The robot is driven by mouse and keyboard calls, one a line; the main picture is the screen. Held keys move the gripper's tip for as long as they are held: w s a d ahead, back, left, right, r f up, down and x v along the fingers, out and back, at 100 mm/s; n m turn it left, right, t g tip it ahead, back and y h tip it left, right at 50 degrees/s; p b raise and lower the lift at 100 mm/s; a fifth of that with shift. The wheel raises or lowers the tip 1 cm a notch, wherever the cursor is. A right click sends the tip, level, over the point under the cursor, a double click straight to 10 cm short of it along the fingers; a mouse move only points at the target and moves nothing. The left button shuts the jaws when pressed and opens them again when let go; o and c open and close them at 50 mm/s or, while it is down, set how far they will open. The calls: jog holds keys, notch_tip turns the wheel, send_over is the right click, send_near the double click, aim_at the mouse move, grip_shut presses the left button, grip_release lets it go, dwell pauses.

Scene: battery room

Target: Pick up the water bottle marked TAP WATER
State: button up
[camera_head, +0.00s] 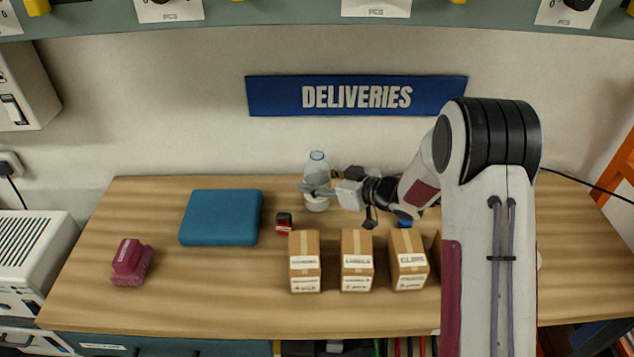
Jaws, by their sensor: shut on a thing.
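A clear bottle (317,166) with a light-blue cap stands upright at the back of the wooden table, below the DELIVERIES sign. My gripper (318,188) reaches it from the right and is shut on its middle. Its fingers cover part of the bottle, and I cannot read any label on it. The bottle's base seems to be at the table top; I cannot tell whether it touches. Something blue (404,221) shows partly behind my arm, too hidden to name.
Several small cardboard boxes (305,262) stand in a row in front of my gripper. A small red and black item (284,224), a blue case (221,217) and a pink brush-like item (130,262) lie to the left. The table's (210,290) front left is clear.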

aim_at(313, 148)
jog(key=shift+r, duration=0.4)
jog(key=shift+r, duration=4.6)
jog(key=shift+r, duration=0.1)
